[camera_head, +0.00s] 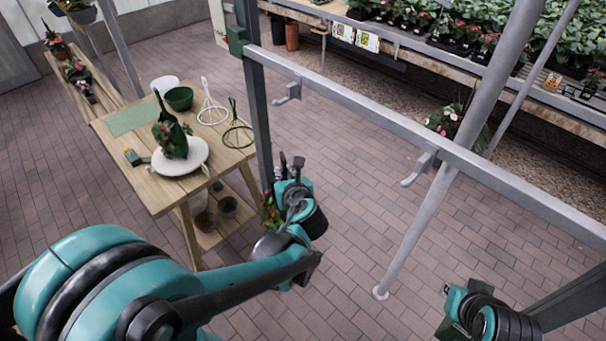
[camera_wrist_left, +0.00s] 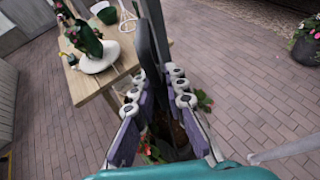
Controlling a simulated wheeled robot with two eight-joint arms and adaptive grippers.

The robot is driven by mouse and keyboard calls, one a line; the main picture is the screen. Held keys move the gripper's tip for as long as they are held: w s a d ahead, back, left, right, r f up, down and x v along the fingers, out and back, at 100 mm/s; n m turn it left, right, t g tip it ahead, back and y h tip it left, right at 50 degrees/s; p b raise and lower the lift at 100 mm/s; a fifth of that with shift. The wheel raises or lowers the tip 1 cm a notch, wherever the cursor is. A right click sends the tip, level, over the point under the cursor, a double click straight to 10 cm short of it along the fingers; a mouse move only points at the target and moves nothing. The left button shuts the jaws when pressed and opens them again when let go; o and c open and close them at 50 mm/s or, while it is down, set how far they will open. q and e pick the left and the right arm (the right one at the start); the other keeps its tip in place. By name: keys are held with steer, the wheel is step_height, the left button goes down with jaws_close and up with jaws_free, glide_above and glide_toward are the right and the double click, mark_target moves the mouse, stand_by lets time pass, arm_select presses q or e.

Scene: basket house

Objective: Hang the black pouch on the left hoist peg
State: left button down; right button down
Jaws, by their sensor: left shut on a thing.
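My left gripper (camera_head: 290,172) is in the middle of the head view, beside the dark upright post. Its fingers show in the left wrist view (camera_wrist_left: 157,88), shut on a dark strap-like part. Below and between them is the black pouch (camera_wrist_left: 170,132), partly hidden, with green leaves and red flowers around it. Leaves and red flowers (camera_head: 269,212) also show left of the gripper in the head view. The left hoist peg (camera_head: 288,94), a grey hook on the rail, is above and apart from the gripper. My right gripper (camera_head: 455,300) is at lower right, its jaws unclear.
A grey rail (camera_head: 350,99) crosses overhead, with a right peg (camera_head: 418,167) and a slanted pole (camera_head: 416,216). A wooden table (camera_head: 158,195) with plants and stands is at left. A flowering plant (camera_head: 445,120) is beyond the rail. Brick floor between is clear.

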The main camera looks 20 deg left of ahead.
arm_select(q)
steer(key=s+a+r+n+g+y+p, duration=0.2)
steer(key=a+r+p, duration=0.25)
steer(key=r, duration=0.25)
steer(key=s+a+r+n+g+y+p, duration=0.1)
steer(key=s+a+r+n+p, duration=0.2)
steer(key=r+p, duration=0.35)
steer(key=w+d+m+b, duration=0.1)
steer(key=w+d+b, duration=0.1)
steer(key=w, duration=0.6)
steer(key=shift+d, duration=0.25)
steer(key=shift+w+r, duration=0.1)
steer(key=shift+w, duration=0.05)
steer(key=shift+w+d+b, duration=0.15)
steer(key=shift+b, duration=0.15)
stand_by(0.4)
steer(key=shift+w+d+b, duration=0.2)
steer(key=shift+w+d, duration=0.1)
steer(key=shift+w, duration=0.45)
steer(key=shift+w+d+b, duration=0.2)
steer(key=shift+w+d, duration=0.1)
steer(key=shift+w, duration=0.4)
steer(key=shift+w, duration=0.1)
steer(key=shift+w+d, duration=0.3)
steer(key=shift+w, duration=0.3)
